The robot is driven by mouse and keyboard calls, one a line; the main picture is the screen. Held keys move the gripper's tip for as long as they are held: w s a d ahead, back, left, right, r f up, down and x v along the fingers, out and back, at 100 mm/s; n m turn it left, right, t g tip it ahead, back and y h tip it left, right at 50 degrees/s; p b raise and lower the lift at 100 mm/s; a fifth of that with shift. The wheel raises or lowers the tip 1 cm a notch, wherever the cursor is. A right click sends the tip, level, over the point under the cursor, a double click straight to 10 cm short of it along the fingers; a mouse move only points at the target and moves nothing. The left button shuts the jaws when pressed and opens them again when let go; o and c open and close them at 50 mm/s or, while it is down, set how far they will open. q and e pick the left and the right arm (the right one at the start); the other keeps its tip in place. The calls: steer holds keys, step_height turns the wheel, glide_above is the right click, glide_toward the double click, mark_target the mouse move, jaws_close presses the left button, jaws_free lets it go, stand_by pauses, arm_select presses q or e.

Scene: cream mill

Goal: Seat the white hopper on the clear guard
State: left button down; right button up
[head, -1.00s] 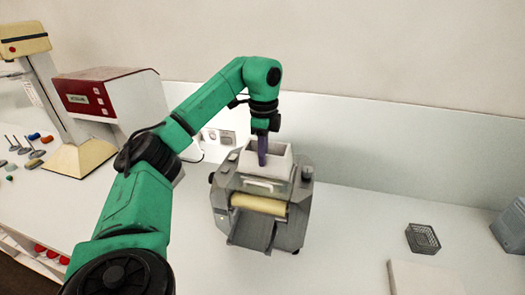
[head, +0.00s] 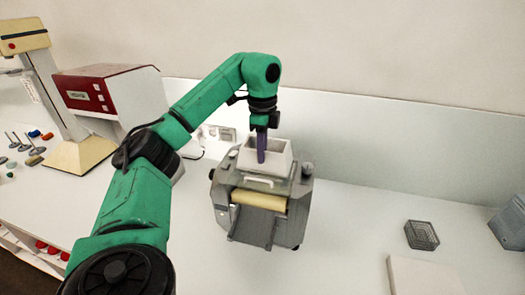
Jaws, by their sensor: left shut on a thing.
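The white hopper (head: 280,164) is an open-topped box at the top of the grey mill (head: 291,218). My left gripper (head: 262,152) comes down from above with its purple fingers inside the hopper's opening, shut on the hopper's wall. The clear guard (head: 266,183) shows as a see-through strip with a pale handle just in front of and below the hopper. I cannot tell whether the hopper's underside touches the guard. A cream roller (head: 259,200) shows below the guard. My right gripper is not in view.
A red and white machine (head: 110,95) and a cream stand (head: 82,153) are at the left, with several small tools near them. A small dark wire basket (head: 421,235) and a white block (head: 424,275) lie at the right. The bench between mill and basket is clear.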

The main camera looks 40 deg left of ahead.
arm_select(q)
steer(key=shift+w+f, duration=0.15)
steer(key=shift+f, duration=0.3)
stand_by(0.6)
steer(key=shift+f, duration=0.25)
stand_by(0.6)
steer(key=c, duration=0.8)
jaws_free()
steer(key=shift+c, duration=0.2)
step_height(320, 180, up, 14)
steer(key=shift+r, duration=0.25)
steer(key=shift+a, duration=0.1)
